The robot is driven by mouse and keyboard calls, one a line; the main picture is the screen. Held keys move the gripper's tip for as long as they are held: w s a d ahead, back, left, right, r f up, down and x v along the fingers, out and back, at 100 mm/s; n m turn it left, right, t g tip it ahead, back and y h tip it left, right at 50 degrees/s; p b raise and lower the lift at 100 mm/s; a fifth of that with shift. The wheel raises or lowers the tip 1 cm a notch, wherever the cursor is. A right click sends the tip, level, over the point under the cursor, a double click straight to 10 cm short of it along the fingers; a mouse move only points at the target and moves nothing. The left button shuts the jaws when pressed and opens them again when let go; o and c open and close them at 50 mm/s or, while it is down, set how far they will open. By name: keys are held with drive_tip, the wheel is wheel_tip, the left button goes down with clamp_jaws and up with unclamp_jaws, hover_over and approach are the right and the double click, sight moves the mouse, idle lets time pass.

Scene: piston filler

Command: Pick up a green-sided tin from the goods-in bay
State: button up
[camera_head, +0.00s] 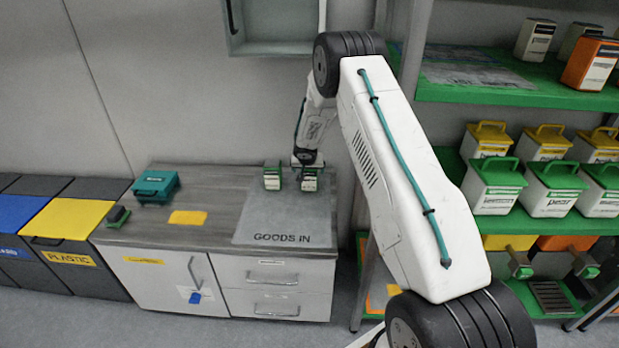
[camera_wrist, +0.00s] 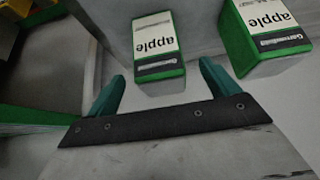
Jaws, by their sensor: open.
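Two green-sided tins with white labels reading "apple" stand on the grey goods-in bay (camera_head: 262,222). In the head view one tin (camera_head: 272,178) is on the left and one tin (camera_head: 310,181) on the right, under the end of my arm. In the wrist view one tin (camera_wrist: 157,45) lies just beyond the gap between the fingers, and the other tin (camera_wrist: 262,38) is to its right, outside the fingers. My gripper (camera_wrist: 162,72) is open, with its teal fingers apart and nothing held. In the head view the fingers are hard to make out.
A teal case (camera_head: 156,186), a small dark green-and-black item (camera_head: 118,216) and a yellow patch (camera_head: 188,217) are on the counter's left. Shelves (camera_head: 500,95) with labelled tubs stand on the right. A wall cabinet (camera_head: 270,48) hangs above. The bay's front is clear.

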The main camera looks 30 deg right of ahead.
sight(309, 176)
drive_tip(key=x, duration=0.5)
drive_tip(key=shift+w+d+r, duration=0.15)
drive_tip(key=shift+w+d, duration=0.05)
drive_tip(key=shift+r, duration=0.1)
drive_tip(key=c, duration=1.5)
drive_tip(key=shift+o, duration=0.3)
drive_tip(key=shift+r, duration=0.1)
